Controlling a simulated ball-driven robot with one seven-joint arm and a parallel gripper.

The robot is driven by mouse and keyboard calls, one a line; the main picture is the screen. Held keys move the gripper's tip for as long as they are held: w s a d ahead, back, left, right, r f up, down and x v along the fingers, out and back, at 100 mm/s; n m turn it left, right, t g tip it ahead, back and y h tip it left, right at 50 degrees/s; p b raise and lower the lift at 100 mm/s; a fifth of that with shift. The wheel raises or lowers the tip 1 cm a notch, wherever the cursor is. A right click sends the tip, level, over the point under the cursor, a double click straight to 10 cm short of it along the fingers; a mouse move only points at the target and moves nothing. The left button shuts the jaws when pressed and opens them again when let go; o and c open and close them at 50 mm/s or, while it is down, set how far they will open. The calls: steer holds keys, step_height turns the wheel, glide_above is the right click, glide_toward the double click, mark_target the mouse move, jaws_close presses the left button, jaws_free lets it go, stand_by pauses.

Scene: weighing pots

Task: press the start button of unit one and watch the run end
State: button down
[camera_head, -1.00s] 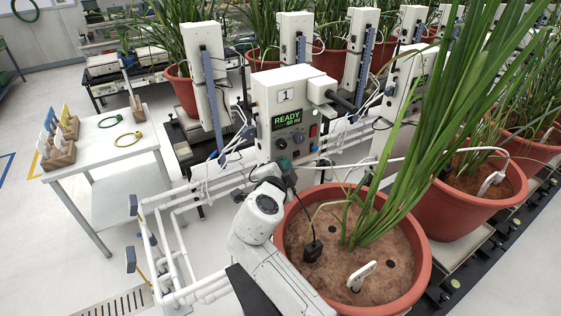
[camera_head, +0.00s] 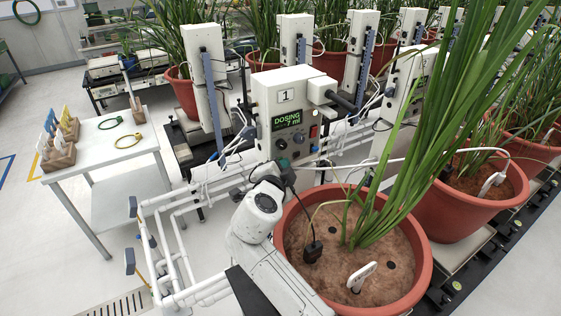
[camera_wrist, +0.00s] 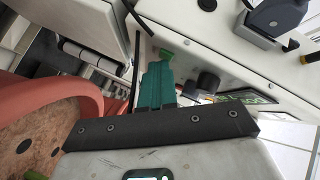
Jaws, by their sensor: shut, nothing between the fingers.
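Unit one (camera_head: 285,95) is a white box marked 1, behind the large red-brown pot (camera_head: 405,292). Its green display (camera_head: 287,121) reads DOSING, with a figure that looks like 7 ml below. My gripper (camera_head: 283,163) is at the lower front of the unit, mostly hidden by my wrist. A red switch (camera_head: 313,131) sits at the panel's right.
White pipes (camera_head: 175,210) run below and left of the unit.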

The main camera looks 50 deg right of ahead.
steer(key=shift+s+f, duration=0.1)
steer(key=shift+s+b, duration=0.35)
steer(key=shift+s, duration=0.3)
steer(key=shift+s+a+b, duration=0.15)
steer(key=shift+s+a, duration=0.1)
steer(key=shift+s, duration=0.55)
steer(key=shift+s+a+b, duration=0.15)
steer(key=shift+s+a, duration=0.15)
steer(key=shift+s, duration=0.55)
steer(key=shift+s+a+b, duration=0.15)
steer(key=shift+s+a, duration=0.1)
steer(key=shift+s, duration=0.55)
